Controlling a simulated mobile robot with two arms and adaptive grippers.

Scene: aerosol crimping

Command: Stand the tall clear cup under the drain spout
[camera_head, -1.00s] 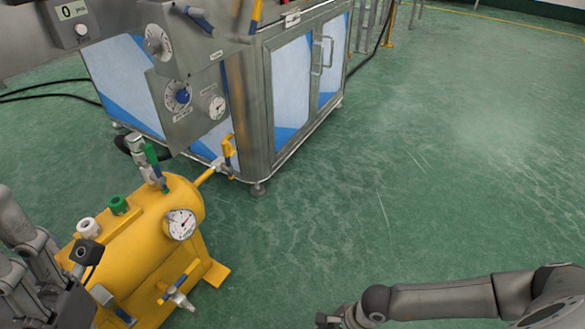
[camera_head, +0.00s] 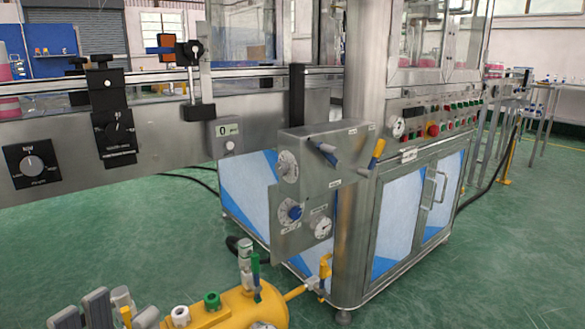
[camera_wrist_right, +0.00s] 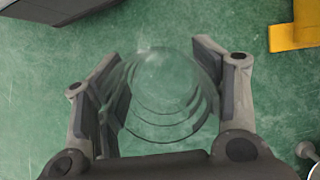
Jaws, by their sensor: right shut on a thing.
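In the right wrist view, my right gripper (camera_wrist_right: 160,78) is shut around the tall clear cup (camera_wrist_right: 165,110). The cup is transparent, with curved rings showing, and one finger is on each side of it. Green floor shows through the cup. The yellow tank (camera_head: 240,308) is at the bottom of the head view, cut off by the frame.
The steel machine cabinet (camera_head: 405,215) stands behind the tank, with a knob panel (camera_head: 295,235) jutting forward. A yellow-handled valve (camera_head: 325,270) is beside the cabinet. A yellow foot (camera_wrist_right: 295,35) shows in the right wrist view. Green floor is open to the right.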

